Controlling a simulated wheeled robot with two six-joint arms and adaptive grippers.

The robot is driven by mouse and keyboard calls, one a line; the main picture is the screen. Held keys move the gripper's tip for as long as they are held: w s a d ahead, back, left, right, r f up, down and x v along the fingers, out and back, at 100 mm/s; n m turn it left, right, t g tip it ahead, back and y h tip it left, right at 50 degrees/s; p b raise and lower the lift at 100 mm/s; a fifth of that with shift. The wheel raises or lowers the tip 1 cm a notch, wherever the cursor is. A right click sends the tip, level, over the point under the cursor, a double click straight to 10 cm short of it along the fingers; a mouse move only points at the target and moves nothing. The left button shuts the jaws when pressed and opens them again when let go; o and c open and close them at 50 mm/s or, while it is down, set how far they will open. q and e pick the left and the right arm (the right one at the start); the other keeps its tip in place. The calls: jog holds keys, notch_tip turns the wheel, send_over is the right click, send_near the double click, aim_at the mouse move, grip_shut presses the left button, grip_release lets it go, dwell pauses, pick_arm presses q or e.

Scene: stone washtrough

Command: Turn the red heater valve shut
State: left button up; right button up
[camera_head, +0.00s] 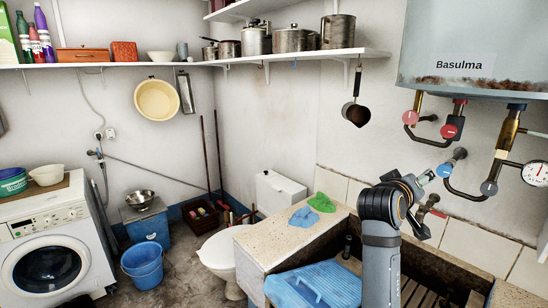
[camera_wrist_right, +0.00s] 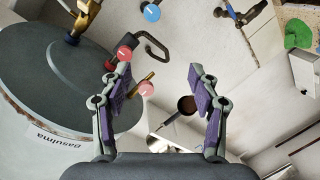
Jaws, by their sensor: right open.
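Two red round valve knobs sit on pipes under the white heater (camera_head: 440,40) labelled Basulma: a paler left one (camera_head: 410,117) and a darker right one (camera_head: 449,131). In the right wrist view, the darker knob (camera_wrist_right: 124,53) is by the left-hand fingertip, and the paler knob (camera_wrist_right: 146,88) appears between the fingers, nearer the left-hand one. My right gripper (camera_wrist_right: 160,72) is open with nothing between its pads. In the head view its arm reaches up from the bottom right, below the knobs, and its fingers are hard to make out. My left gripper is not in view.
A blue knob (camera_head: 444,170), a pressure gauge (camera_head: 537,173) and bent pipes crowd the wall beside the right arm. A small pan (camera_head: 356,113) hangs left of the knobs.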

jog(key=s+a+f+g+y, duration=0.15)
jog(key=s+f, duration=0.25)
jog(key=f, duration=0.5)
jog(key=s+a+f+n+g+y, duration=0.1)
jog(key=s+f+y, duration=0.2)
jog(key=f, duration=0.6)
jog(key=s+a+f+g+y, duration=0.15)
jog(key=s+f, duration=0.25)
jog(key=f, duration=0.5)
jog(key=s+a+f+g+y, duration=0.2)
jog(key=s+f, duration=0.5)
jog(key=s, duration=0.2)
jog(key=s+a+f+g+y, duration=0.25)
jog(key=s+f, duration=0.35)
jog(key=s, duration=0.3)
jog(key=s+d+f, duration=0.1)
jog(key=s+f, duration=0.1)
jog(key=f, duration=1.3)
jog(key=s+d+f, duration=0.1)
jog(key=s+f, duration=0.1)
jog(key=f, duration=1.3)
jog(key=s+f+g, duration=0.1)
jog(key=s+f, duration=0.5)
jog(key=s, duration=0.3)
jog(key=s+d+f, duration=0.1)
jog(key=s+f, duration=0.6)
jog(key=s, duration=0.2)
jog(key=shift+d+g, duration=0.15)
jog(key=shift+g, duration=0.2)
